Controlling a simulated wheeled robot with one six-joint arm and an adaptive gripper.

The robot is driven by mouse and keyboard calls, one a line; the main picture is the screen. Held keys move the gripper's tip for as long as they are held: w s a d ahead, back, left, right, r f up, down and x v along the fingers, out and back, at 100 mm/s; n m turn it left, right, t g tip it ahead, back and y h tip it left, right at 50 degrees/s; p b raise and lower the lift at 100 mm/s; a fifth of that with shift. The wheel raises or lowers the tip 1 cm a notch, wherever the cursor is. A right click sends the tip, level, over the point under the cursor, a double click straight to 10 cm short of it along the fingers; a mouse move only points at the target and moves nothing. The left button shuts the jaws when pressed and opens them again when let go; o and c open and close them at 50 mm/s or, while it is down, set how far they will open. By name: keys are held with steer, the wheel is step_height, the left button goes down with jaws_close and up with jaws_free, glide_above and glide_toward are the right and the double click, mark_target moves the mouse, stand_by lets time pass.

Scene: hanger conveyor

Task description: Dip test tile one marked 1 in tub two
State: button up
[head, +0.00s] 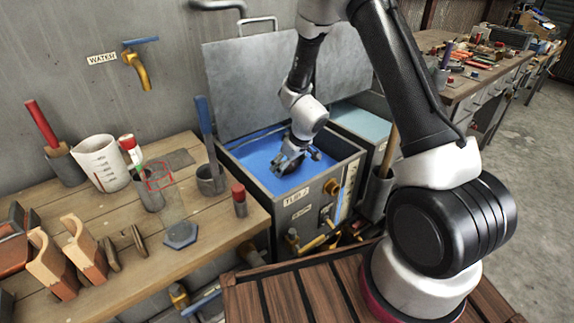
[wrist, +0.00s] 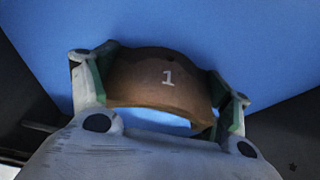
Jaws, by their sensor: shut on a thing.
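Test tile one (wrist: 165,78), a brown curved piece with a white 1, is between the green-padded fingers of my gripper (wrist: 160,92), which is shut on it. In the wrist view, blue liquid fills most of the background behind the tile. In the head view, my gripper (head: 288,160) points down inside the front tub (head: 328,188), at or just above its blue liquid (head: 255,165). The tub's label (head: 297,196) reads TUB, but its number is hard to read. The tile is hidden there by my gripper, and I cannot tell whether it touches the liquid.
A raised grey lid (head: 235,85) stands behind the tub. Another tub (head: 362,126) with pale teal liquid is behind right. The wooden bench (head: 205,235) at left holds a white jug (head: 100,163), a glass cylinder (head: 170,205) and curved terracotta pieces (head: 85,248).

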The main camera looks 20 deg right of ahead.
steer(key=shift+r, duration=0.1)
stand_by(0.3)
step_height(320, 180, up, 8)
stand_by(0.6)
stand_by(6.6)
